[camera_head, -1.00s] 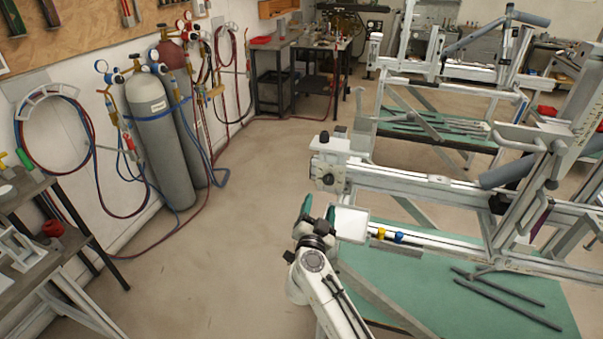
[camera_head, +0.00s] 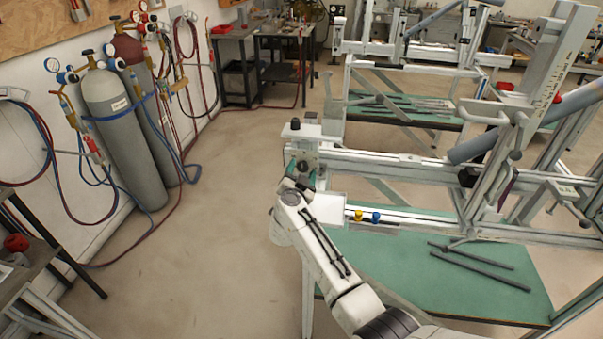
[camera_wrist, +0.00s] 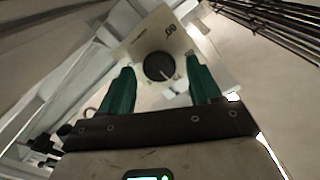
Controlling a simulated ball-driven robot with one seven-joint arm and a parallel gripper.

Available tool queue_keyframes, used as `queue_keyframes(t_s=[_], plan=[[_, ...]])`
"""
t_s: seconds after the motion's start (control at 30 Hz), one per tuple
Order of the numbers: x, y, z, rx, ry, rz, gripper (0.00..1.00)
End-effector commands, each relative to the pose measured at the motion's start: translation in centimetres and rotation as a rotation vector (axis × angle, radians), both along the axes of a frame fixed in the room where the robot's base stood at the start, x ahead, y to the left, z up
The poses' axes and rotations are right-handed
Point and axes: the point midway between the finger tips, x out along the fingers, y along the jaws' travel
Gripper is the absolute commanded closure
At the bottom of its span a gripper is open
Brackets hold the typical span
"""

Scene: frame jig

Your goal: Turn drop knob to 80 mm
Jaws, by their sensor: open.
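The drop knob (camera_wrist: 158,66) is a round black dial with a light pointer line, on a pale plate (camera_wrist: 150,42) with printed markings in the wrist view. The pointer slants toward the lower right. My gripper (camera_wrist: 160,68) has dark green fingers, open, one on each side of the knob, with gaps showing on both sides. How far the fingertips reach along the knob cannot be told. In the head view my gripper (camera_head: 305,174) is at the left end of the frame jig (camera_head: 385,162), largely covering the knob.
A second black knob (camera_head: 295,124) stands on top of the jig's left end. Dark rods (camera_head: 480,265) lie on the green table (camera_head: 390,270). Gas cylinders (camera_head: 120,135) stand left; the floor between is clear.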

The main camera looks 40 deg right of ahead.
Motion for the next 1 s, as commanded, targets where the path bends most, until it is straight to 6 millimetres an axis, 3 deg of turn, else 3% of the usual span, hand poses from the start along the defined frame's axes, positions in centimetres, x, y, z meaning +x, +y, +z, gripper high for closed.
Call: queue_keyframes(t_s=[0.33,0.87,1.0], plan=[[0.18,-0.25,-0.01,0.000,0.000,0.001,0.38],[0.17,-0.23,-0.01,0.000,0.000,0.000,0.89],[0.17,-0.22,-0.01,0.003,-0.002,0.000,0.90]])
